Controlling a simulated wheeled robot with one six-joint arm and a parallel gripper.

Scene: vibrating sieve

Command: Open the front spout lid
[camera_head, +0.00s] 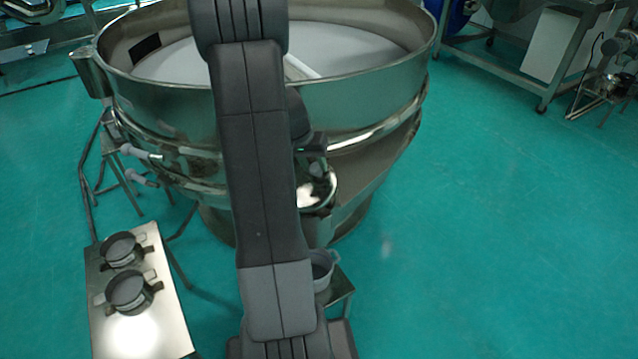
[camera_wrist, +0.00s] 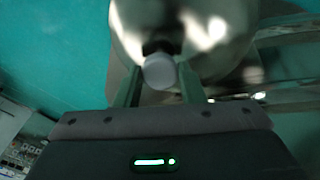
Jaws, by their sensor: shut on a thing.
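The vibrating sieve (camera_head: 165,105) is a large round steel machine in the middle of the head view. The shiny front spout lid (camera_head: 318,188) shows just right of my arm, on the sieve's front. In the wrist view the lid (camera_wrist: 218,40) is a round polished metal surface filling the upper middle. A pale grey round knob (camera_wrist: 159,71) on a dark stem stands out from it. My gripper (camera_wrist: 160,88) has its two fingers on either side of the knob and is shut on it.
A steel stand (camera_head: 165,300) with two grey clamp rings (camera_head: 128,291) is at lower left. A grey container (camera_head: 322,268) sits on a small stand below the spout, partly hidden by my arm. The green floor (camera_head: 500,220) to the right is clear.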

